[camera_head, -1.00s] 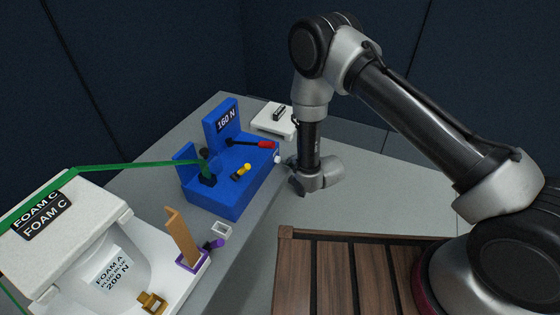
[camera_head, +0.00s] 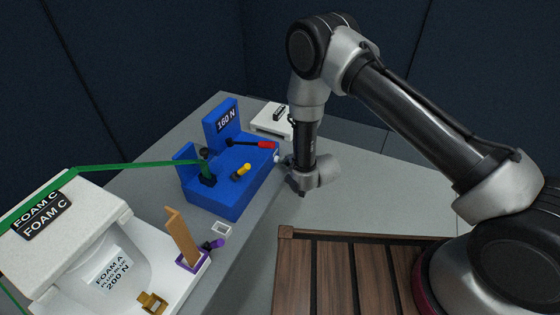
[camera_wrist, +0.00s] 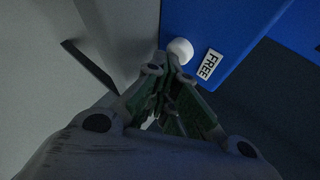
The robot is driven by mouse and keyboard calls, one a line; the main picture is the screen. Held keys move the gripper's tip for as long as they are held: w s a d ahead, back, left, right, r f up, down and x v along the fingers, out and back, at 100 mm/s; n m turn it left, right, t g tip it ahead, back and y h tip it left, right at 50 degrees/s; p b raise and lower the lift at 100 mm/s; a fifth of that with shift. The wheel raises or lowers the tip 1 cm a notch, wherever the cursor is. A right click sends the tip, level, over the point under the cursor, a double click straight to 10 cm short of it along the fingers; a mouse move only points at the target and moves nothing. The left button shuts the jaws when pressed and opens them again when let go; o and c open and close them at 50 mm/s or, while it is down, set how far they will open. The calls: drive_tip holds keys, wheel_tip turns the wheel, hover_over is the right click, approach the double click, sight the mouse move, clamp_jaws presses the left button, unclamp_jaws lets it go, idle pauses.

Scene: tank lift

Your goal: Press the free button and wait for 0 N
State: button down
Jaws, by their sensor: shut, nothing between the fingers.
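The blue tensioner unit (camera_head: 225,205) stands on the grey bench and its display reads 160 N. Its white round free button (camera_wrist: 180,51) is on the blue face beside a FREE label (camera_wrist: 210,65) in the wrist view. The button (camera_head: 277,158) also shows at the unit's right end in the head view. My gripper (camera_wrist: 172,72) is shut and empty, its fingertips just below the button in the wrist view. I cannot tell whether they touch it.
A red-handled lever (camera_head: 262,144) and a yellow-tipped knob (camera_head: 243,170) sit on the unit. A green strap (camera_head: 130,166) runs left over a white foam-labelled block (camera_head: 85,205). A white stand (camera_head: 272,121) is behind. A wooden slatted surface (camera_head: 350,270) lies in front.

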drive_tip(key=shift+w+a+r, duration=0.15)
drive_tip(key=shift+w+a, duration=0.05)
drive_tip(key=shift+a, duration=0.45)
idle(0.5)
drive_tip(key=shift+s+d, duration=0.2)
drive_tip(key=shift+d, duration=0.3)
drive_tip(key=shift+s+d, duration=0.15)
drive_tip(key=shift+d, duration=0.5)
drive_tip(key=s+d, duration=0.2)
drive_tip(key=d, duration=0.3)
drive_tip(key=shift+d, duration=0.3)
drive_tip(key=shift+s, duration=0.1)
